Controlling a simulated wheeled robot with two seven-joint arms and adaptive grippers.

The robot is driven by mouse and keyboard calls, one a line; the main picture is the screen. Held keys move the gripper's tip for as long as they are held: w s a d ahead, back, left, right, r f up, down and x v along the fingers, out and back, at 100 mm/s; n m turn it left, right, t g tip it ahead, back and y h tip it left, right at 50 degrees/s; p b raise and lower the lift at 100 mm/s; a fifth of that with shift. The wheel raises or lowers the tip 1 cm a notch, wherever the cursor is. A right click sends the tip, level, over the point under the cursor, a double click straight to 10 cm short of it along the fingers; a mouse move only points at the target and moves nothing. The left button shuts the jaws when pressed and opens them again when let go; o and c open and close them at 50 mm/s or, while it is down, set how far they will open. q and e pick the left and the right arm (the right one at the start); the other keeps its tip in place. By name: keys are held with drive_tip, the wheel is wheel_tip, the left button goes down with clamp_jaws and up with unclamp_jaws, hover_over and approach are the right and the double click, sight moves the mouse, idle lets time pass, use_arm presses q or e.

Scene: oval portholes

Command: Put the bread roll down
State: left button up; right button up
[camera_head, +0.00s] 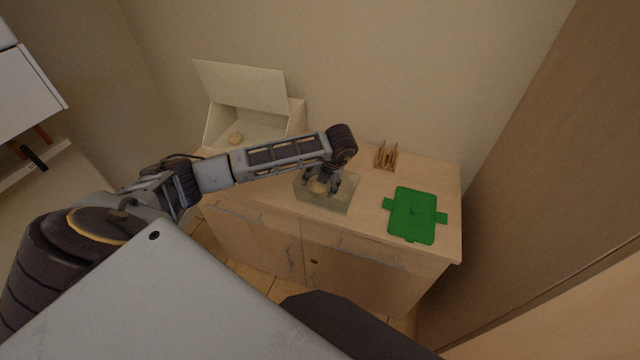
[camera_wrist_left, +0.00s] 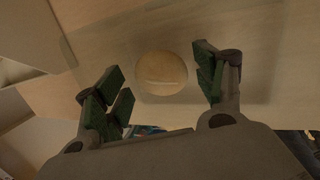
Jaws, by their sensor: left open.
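In the left wrist view the left gripper (camera_wrist_left: 160,85) is open, with a gap between each finger and the roll. The fingers partly hide the roll in the head view. My right gripper is not seen.
A small wooden rack (camera_head: 386,156) stands at the back. A green tray-like piece (camera_head: 413,216) lies at the right. The counter (camera_head: 440,180) has some bare room around these.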

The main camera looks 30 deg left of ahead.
use_arm(q)
drive_tip(key=shift+d+r, duration=0.25)
drive_tip(key=shift+r, duration=0.45)
drive_tip(key=v, duration=1)
drive_tip(key=shift+r+b, duration=0.3)
drive_tip(key=shift+b, duration=0.15)
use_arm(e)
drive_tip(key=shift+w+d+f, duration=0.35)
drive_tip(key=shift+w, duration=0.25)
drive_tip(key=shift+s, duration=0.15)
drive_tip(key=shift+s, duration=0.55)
use_arm(q)
drive_tip(key=shift+d, duration=0.1)
